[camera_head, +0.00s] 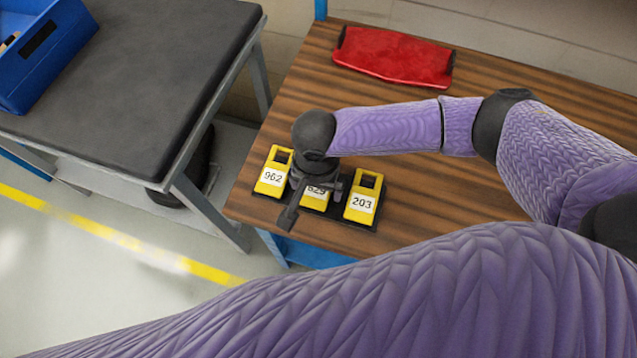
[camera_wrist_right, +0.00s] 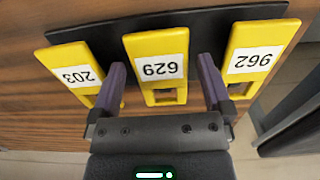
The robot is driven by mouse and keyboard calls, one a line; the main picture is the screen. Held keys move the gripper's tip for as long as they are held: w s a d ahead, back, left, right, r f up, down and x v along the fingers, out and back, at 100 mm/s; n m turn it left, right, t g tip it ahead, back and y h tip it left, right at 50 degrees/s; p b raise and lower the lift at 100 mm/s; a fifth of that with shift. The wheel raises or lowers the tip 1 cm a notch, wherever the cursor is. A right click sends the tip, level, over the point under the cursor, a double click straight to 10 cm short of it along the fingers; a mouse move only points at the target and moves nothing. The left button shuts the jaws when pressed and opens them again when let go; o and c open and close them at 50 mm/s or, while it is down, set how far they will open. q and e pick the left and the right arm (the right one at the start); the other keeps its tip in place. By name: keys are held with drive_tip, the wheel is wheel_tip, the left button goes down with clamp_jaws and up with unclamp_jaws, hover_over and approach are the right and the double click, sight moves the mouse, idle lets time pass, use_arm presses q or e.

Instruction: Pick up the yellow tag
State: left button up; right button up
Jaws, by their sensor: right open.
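Three yellow tags lie in a row on a black tray (camera_wrist_right: 95,27) near the left edge of the wooden table. They read 962 (camera_head: 272,175), 629 (camera_head: 318,202) and 203 (camera_head: 363,202). The 629 tag is partly hidden by my right gripper (camera_head: 312,196) in the head view. In the right wrist view, tags 203 (camera_wrist_right: 78,72), 629 (camera_wrist_right: 158,62) and 962 (camera_wrist_right: 255,55) appear upside down. There my right gripper (camera_wrist_right: 162,72) is open, one finger on each side of the 629 tag, with nothing gripped. My left gripper is not in view.
A red folded item (camera_head: 393,56) lies at the back of the wooden table (camera_head: 455,192). A dark-topped table (camera_head: 150,80) with a blue bin (camera_head: 45,55) stands to the left, across a gap. Bare tabletop lies to the right of the tags.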

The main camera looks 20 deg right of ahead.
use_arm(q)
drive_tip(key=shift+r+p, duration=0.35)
use_arm(e)
drive_tip(key=shift+f, duration=0.2)
